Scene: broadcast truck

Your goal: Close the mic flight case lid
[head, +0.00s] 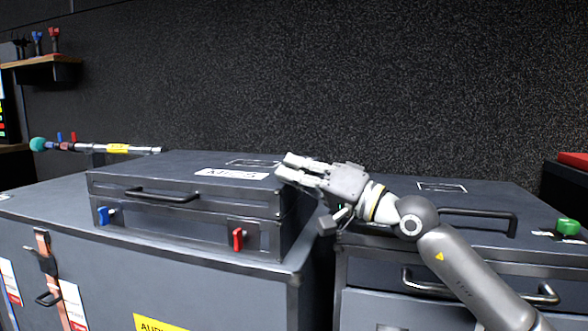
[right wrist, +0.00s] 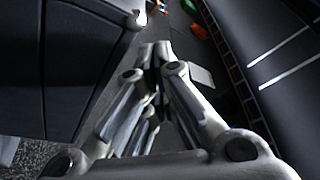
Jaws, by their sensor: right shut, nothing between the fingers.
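The mic flight case (head: 165,221) is a dark grey box with metal edging, standing on a larger grey trunk. A blue latch (head: 103,215) and a red latch (head: 238,238) sit on the body's front. My right gripper (head: 283,167) is shut and empty at the lid's right edge; contact is unclear. Its closed fingers (right wrist: 155,55) show in the right wrist view. My left gripper is out of view.
Another dark case (head: 470,195) with black handles stands to the right, under my right arm, across a narrow gap. A microphone boom (head: 118,148) with a teal tip lies behind on the left. A small green item (head: 567,227) rests at far right.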

